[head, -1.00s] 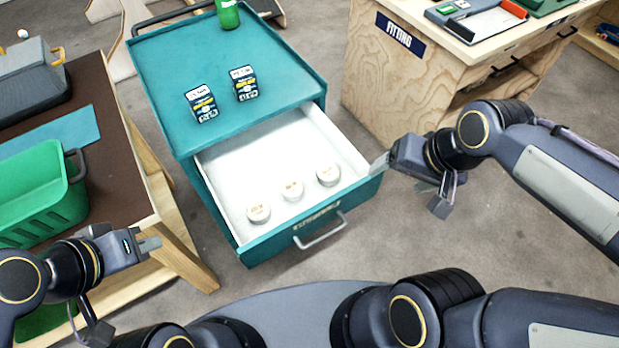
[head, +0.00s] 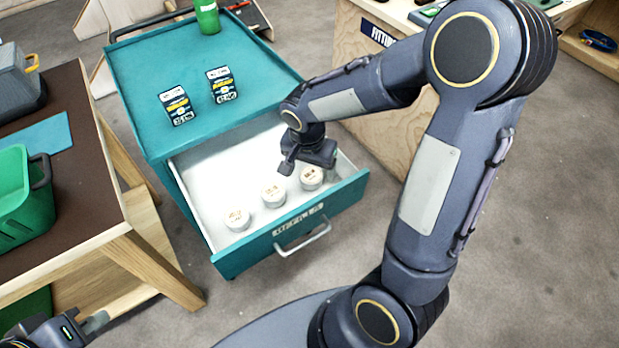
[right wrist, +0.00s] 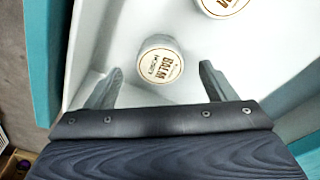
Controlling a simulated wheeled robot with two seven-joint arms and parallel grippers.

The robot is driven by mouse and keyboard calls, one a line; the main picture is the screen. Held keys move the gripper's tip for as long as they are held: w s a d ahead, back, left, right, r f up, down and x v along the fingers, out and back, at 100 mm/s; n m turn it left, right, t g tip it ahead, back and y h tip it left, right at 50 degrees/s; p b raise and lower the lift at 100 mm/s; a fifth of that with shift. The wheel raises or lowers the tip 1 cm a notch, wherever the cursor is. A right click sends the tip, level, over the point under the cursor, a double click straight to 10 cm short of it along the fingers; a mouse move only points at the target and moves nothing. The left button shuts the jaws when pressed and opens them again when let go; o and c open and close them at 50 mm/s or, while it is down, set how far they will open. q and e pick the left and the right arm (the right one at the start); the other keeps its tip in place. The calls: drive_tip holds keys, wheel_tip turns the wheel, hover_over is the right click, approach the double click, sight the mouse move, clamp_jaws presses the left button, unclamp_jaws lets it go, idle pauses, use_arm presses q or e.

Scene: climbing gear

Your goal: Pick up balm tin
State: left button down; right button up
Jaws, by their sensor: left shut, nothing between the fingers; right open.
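Three round white balm tins stand in a row in the open drawer (head: 196,190) in the head view: left (head: 237,219), middle (head: 273,195) and right (head: 312,177). My right gripper (head: 287,167) hangs over the drawer, close to the right tin and partly hidden by its own wrist. In the right wrist view my right gripper (right wrist: 161,74) is open and empty. One tin (right wrist: 160,65), lettered BALM, lies ahead between its spread fingers; a second tin (right wrist: 222,4) is cut off at the top. My left gripper (head: 94,323) is shut and empty at the lower left.
The teal cabinet (head: 250,60) carries two dark labelled packs (head: 176,105) (head: 222,85) and a green bottle (head: 207,16). The drawer's walls and front surround the tins. A brown table (head: 90,190) with a green basket (head: 22,200) stands left.

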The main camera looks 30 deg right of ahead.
sight(311, 175)
wheel_tip(311, 175, down, 3)
drive_tip(key=shift+w+d+f, duration=0.15)
drive_tip(key=shift+f, duration=0.05)
drive_tip(key=shift+c, duration=0.3)
drive_tip(key=c, duration=1)
drive_tip(key=shift+r, duration=0.2)
